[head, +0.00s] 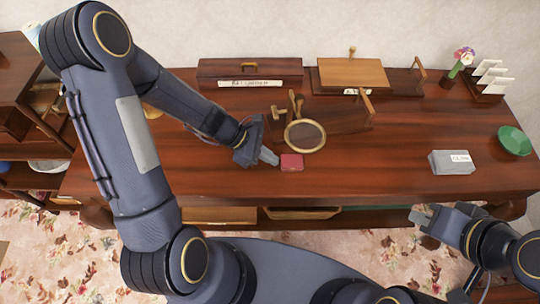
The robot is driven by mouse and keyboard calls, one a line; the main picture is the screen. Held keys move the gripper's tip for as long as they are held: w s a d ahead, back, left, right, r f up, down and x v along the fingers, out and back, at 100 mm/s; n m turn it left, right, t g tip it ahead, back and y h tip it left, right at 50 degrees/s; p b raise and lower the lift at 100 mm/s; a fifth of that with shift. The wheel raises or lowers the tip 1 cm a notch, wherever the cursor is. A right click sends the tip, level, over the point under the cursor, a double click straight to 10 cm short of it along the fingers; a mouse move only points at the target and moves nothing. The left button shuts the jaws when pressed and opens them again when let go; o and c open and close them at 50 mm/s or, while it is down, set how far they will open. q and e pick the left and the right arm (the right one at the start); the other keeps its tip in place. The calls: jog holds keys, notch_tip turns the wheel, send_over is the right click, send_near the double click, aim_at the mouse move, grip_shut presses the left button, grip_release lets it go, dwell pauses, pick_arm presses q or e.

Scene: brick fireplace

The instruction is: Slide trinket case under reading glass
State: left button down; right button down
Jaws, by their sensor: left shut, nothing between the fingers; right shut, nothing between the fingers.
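The trinket case appears to be the small red box (291,162) on the table, near its front middle. The reading glass (304,135), a round lens with a tan rim on a wooden stand, is just behind the box and slightly right. In this view the lens's lower edge comes close to the box; I cannot tell the lens's height. My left gripper (268,157) is shut and empty, its tip at the left side of the red box, touching or nearly so. My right gripper (421,216) is shut and empty, off the table's front edge at the lower right.
A long dark wooden box (250,69) and a light wooden box (352,73) stand at the back. A grey box (452,162) and green bowl (514,140) are at the right. The table (390,150) is clear between the reading glass and grey box.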

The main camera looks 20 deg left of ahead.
pick_arm(q)
jog(key=shift+w+d+b, duration=0.15)
jog(key=shift+d+b, duration=0.15)
jog(key=shift+d, duration=0.95)
pick_arm(e)
jog(key=shift+f, duration=0.25)
pick_arm(q)
jog(key=shift+a, duration=0.1)
